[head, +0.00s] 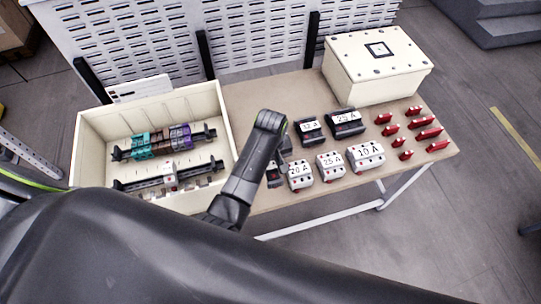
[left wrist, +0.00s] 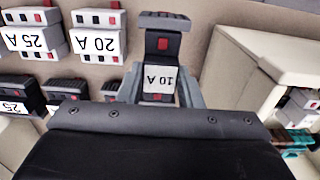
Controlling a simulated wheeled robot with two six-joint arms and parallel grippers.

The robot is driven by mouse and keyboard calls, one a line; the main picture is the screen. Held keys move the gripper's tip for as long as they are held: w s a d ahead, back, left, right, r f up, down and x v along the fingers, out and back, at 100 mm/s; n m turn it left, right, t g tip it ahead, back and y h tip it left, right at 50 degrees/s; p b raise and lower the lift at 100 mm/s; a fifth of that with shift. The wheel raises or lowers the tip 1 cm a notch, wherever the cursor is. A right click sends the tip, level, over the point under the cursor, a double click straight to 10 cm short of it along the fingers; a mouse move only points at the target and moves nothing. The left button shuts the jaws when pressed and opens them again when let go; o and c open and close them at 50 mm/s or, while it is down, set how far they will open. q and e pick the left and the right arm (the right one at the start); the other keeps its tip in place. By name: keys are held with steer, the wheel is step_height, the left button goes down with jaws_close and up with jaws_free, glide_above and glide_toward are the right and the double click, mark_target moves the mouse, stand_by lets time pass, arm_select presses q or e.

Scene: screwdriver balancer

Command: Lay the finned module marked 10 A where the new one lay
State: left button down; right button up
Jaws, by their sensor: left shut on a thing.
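A dark module marked 10 A (left wrist: 158,80) with a red mark sits between the fingers of my left gripper (left wrist: 160,92) in the left wrist view. My left gripper (head: 281,150) is shut on it. In the head view the dark module (head: 273,174) shows partly beside the fingers, just left of the white 20 A module (head: 300,175). I cannot tell whether it touches the table. An open cream enclosure (head: 84,135) stands at left. Its lower rail (head: 140,184) carries a small white module (head: 169,177) with a red mark. My right gripper is out of view.
White 25 A (head: 330,166) and 10 A (head: 366,157) modules stand on the table (head: 270,98). Behind are two dark labelled modules (head: 310,130) (head: 345,123). Several red pieces (head: 428,133) lie at right, below a closed cream box (head: 375,70). The enclosure's upper rail holds coloured modules (head: 160,141).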

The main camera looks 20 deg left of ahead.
arm_select(q)
steer(key=shift+f, duration=0.6)
step_height(320, 180, down, 3)
steer(key=shift+f, duration=0.1)
step_height(320, 180, down, 2)
steer(key=shift+f+b, duration=0.2)
steer(key=shift+b, duration=0.65)
steer(key=shift+w+f+b, duration=0.1)
steer(key=shift+f+b, duration=0.35)
steer(key=shift+f, duration=0.45)
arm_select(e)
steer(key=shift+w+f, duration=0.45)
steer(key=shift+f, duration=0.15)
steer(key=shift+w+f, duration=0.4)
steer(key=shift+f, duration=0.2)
arm_select(q)
steer(key=c, duration=0.9)
jaws_free()
